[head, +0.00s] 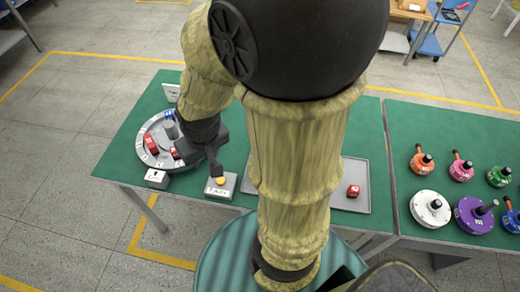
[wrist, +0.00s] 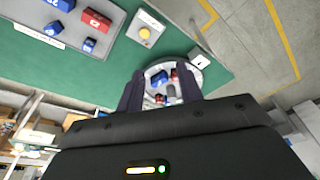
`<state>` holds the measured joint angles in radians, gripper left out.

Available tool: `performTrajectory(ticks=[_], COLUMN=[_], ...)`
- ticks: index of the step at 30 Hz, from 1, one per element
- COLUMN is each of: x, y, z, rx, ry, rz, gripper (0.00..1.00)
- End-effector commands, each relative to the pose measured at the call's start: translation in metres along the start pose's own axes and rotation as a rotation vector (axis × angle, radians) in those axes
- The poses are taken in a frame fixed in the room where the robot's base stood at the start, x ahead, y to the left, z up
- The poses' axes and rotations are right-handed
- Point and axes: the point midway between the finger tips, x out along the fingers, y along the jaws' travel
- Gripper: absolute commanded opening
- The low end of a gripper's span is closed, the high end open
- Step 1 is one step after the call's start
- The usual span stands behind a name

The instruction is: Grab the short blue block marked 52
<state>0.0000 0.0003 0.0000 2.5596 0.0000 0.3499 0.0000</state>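Another blue block (wrist: 160,77) lies on the round grey turntable (head: 144,126), with red blocks (head: 151,144). I cannot read a 52 on any blue block. My gripper (wrist: 160,72) is open and empty, its dark fingers apart with the turntable visible beyond them. In the head view my gripper (head: 214,168) hangs near the yellow button, and my arm hides much of the tray.
A box with a yellow button (head: 221,181) stands between turntable and tray. A small white box (head: 157,179) sits at the green table's front edge. A red block (head: 353,191) is on the tray's right. Several coloured round motors (head: 430,208) stand on the right table.

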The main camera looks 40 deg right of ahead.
Motion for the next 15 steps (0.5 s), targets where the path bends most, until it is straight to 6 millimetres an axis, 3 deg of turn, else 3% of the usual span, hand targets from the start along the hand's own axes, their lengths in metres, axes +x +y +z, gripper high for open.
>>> performTrajectory(ticks=[7,8,10,15], x=[0.000,0.000,0.000,0.011], y=[0.000,0.000,0.000,0.010], z=[0.000,0.000,0.000,-0.007], rx=[0.000,0.000,0.006,0.145], ry=[0.000,0.000,-0.002,-0.045], rz=[0.000,0.000,0.000,0.002], gripper=[0.36,0.38,0.52,0.53])
